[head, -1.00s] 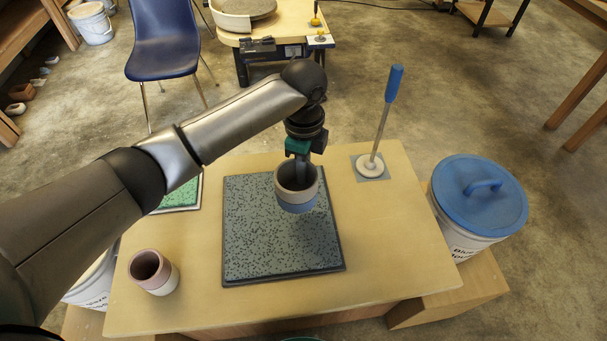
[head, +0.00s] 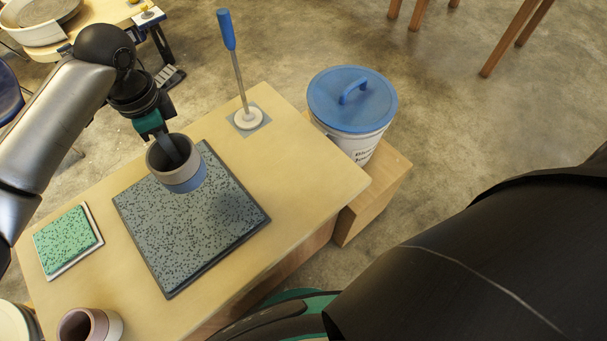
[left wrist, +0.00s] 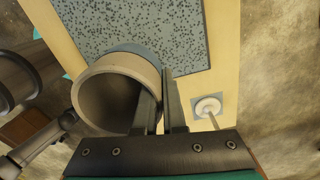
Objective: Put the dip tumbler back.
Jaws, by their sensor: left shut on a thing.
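The dip tumbler (head: 183,177) is grey with a blue lower part. My left gripper (head: 170,150) is shut on its wall, one finger inside the cup and one outside. It is held roughly upright above the far part of the dark speckled board (head: 190,235), with a shadow on the board to its right. In the left wrist view the tumbler (left wrist: 118,88) is left of the fingers (left wrist: 165,112), its open mouth showing. The tumbler's underside is hidden. My right gripper is not in view.
A pinkish tumbler (head: 100,325) stands at the near left of the table. A green speckled tile (head: 68,240) lies left of the board. A blue-handled rod (head: 238,75) stands on a grey square at the back. A blue-lidded bucket (head: 352,98) stands beyond the table's right edge.

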